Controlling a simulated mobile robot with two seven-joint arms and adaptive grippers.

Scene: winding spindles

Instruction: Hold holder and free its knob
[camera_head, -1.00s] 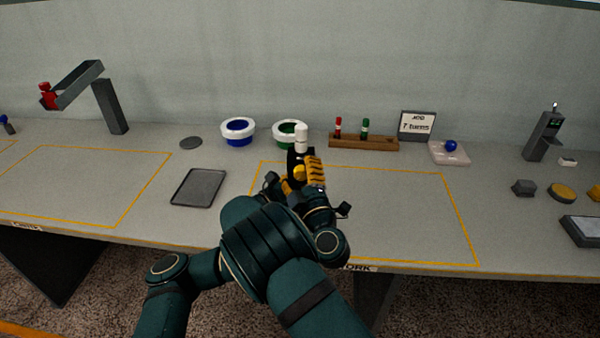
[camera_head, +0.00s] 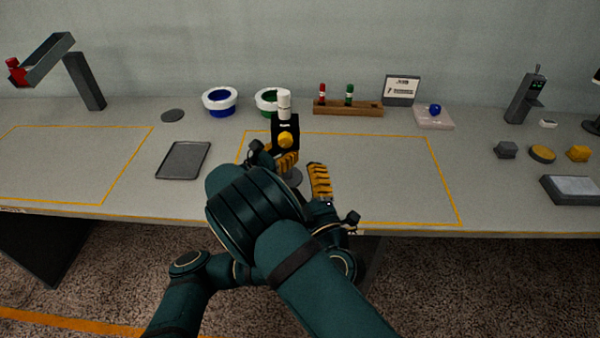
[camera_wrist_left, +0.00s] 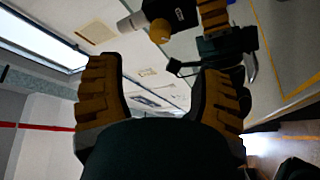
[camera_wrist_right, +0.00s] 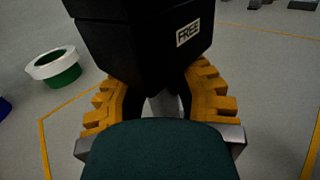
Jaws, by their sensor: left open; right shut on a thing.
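The holder (camera_head: 277,128) is a black block with a white upright top. It stands upright over the work area, and its round yellow knob (camera_head: 285,140) faces me. My right gripper (camera_head: 288,161) is shut on the grey stem under the block, as the right wrist view (camera_wrist_right: 160,104) shows; there the block carries a "FREE" label. My left gripper (camera_head: 312,175) is open and empty, in front and to the right of the holder. In the left wrist view its jaws (camera_wrist_left: 158,90) are apart and the knob (camera_wrist_left: 160,31) lies beyond them, untouched. My arms hide part of the right gripper.
Blue (camera_head: 220,102) and green (camera_head: 267,102) spools stand behind. A wooden rack (camera_head: 348,108) holds red and green pieces beside a small sign (camera_head: 402,89). A dark tray (camera_head: 183,160) lies left. The right part of the outlined work area is free.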

